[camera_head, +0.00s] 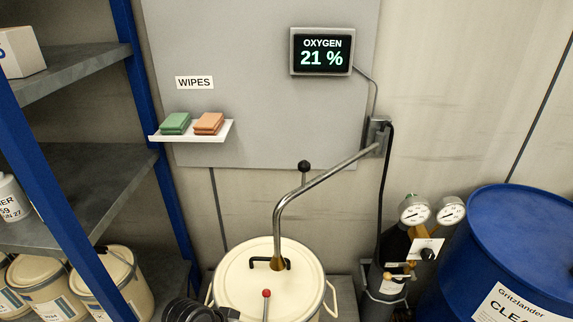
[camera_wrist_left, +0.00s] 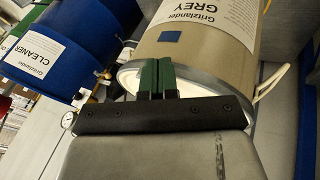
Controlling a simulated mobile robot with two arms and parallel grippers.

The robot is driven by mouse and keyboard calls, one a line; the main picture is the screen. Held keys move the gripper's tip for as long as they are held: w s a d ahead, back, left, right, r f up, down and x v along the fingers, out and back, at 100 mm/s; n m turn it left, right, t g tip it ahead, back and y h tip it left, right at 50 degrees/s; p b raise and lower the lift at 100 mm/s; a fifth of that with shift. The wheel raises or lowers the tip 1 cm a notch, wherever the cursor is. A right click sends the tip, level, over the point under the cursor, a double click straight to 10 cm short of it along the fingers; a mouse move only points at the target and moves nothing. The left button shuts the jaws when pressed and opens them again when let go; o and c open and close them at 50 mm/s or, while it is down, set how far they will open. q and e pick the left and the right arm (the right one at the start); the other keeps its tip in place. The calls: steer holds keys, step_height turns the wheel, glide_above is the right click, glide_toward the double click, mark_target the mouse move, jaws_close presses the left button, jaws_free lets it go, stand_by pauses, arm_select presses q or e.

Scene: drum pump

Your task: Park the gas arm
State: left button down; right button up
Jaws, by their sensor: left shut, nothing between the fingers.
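The gas arm (camera_head: 325,178) is a bent chrome pipe reaching from a wall bracket (camera_head: 378,136) in the head view. Its brass outlet (camera_head: 278,263) points down over the cream lid (camera_head: 248,290) of a drum, next to the black lid handle (camera_head: 258,260). A black knob (camera_head: 304,166) stands up from the pipe. My left gripper (camera_wrist_left: 157,64) is shut and empty in the left wrist view, its green fingers together in front of the cream GREY drum (camera_wrist_left: 205,50). Whether the fingers touch the drum is unclear. My right gripper is in neither view.
A red-tipped rod (camera_head: 266,294) stands in front of the lid. A gas bottle with gauges (camera_head: 414,211) and a blue drum (camera_head: 515,245) stand at the right. A blue-posted shelf (camera_head: 85,170) fills the left. A wipes ledge (camera_head: 192,131) and oxygen display (camera_head: 321,52) are on the wall.

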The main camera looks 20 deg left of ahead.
arm_select(q)
steer(key=w+r+h, duration=0.1)
steer(key=w, duration=0.1)
steer(key=w+a+r+n+h, duration=0.1)
steer(key=w+r, duration=0.1)
steer(key=w, duration=0.1)
steer(key=w+r+n+t+h, duration=0.1)
steer(key=w, duration=0.1)
steer(key=shift+w+a+r, duration=0.3)
steer(key=shift+w+r, duration=0.05)
steer(key=shift+w, duration=0.05)
steer(key=w+a+r+n+t+h, duration=0.1)
steer(key=w+a+r+h, duration=0.2)
steer(key=r, duration=0.4)
steer(key=w+a+r+n+t+h, duration=0.1)
steer(key=w+a+r+n+h, duration=0.1)
steer(key=r, duration=0.6)
steer(key=w+a+r+n+t+h, duration=0.1)
steer(key=w+a+r+h, duration=0.3)
steer(key=w+r, duration=0.2)
step_height(320, 180, up, 2)
steer(key=shift+r+t+h, duration=0.15)
steer(key=shift+t+h, duration=0.15)
steer(key=shift+t, duration=0.1)
steer(key=shift+w, duration=0.1)
steer(key=s+d+p+x, duration=0.1)
steer(key=p+x, duration=0.5)
steer(key=x, duration=0.7)
steer(key=shift+s+r, duration=0.2)
steer(key=shift+s, duration=0.6)
